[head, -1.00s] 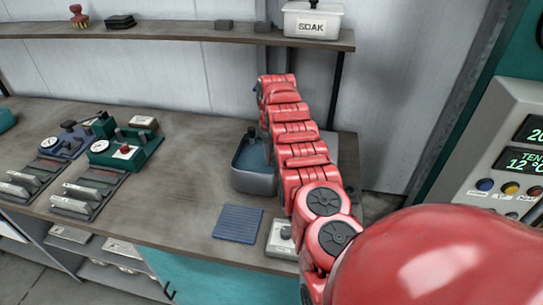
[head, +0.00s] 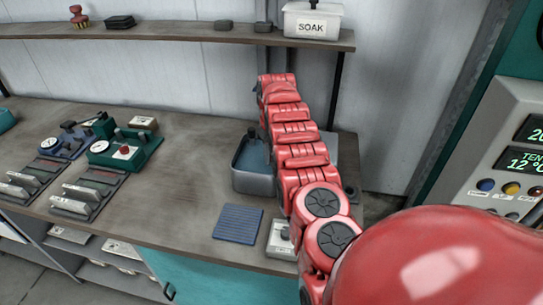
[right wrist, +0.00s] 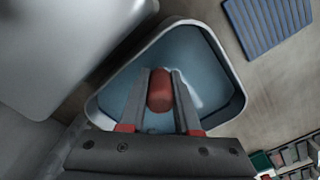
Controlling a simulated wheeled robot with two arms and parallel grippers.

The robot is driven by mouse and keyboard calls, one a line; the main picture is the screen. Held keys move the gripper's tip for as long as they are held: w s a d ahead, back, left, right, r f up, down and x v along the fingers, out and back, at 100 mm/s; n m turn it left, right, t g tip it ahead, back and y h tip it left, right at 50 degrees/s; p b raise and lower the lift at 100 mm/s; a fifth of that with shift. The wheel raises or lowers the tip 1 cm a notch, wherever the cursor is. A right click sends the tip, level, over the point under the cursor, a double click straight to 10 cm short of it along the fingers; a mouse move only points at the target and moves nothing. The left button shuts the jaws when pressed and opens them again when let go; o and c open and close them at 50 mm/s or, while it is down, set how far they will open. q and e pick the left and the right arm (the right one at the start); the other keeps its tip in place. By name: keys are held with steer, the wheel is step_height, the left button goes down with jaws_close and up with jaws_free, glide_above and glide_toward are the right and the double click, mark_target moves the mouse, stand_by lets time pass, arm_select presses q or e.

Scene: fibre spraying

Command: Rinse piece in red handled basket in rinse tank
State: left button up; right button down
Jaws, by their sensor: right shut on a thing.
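The rinse tank (head: 252,180) is a grey open tub of blue water on the bench, partly behind my red right arm in the head view. In the right wrist view the tank (right wrist: 236,92) lies straight below my right gripper (right wrist: 161,78). That gripper is shut on a red handle (right wrist: 160,92), over the water inside the tank's outline. A pale shape shows in the water beside the handle; the basket and piece are not clear. In the head view my right arm hides most of the gripper. My left gripper is not in view.
A blue ribbed mat (head: 238,222) lies in front of the tank, with a small grey device (head: 280,238) to its right. Green and blue machines (head: 125,150) stand to the left. A white SOAK tub (head: 312,20) sits on the shelf above. A control panel (head: 500,165) stands at right.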

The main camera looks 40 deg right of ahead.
step_height(320, 180, up, 4)
steer(key=shift+r+p, duration=0.15)
steer(key=shift+p, duration=0.6)
step_height(320, 180, up, 8)
steer(key=p, duration=0.6)
steer(key=shift+p, duration=0.4)
steer(key=shift+f, duration=0.2)
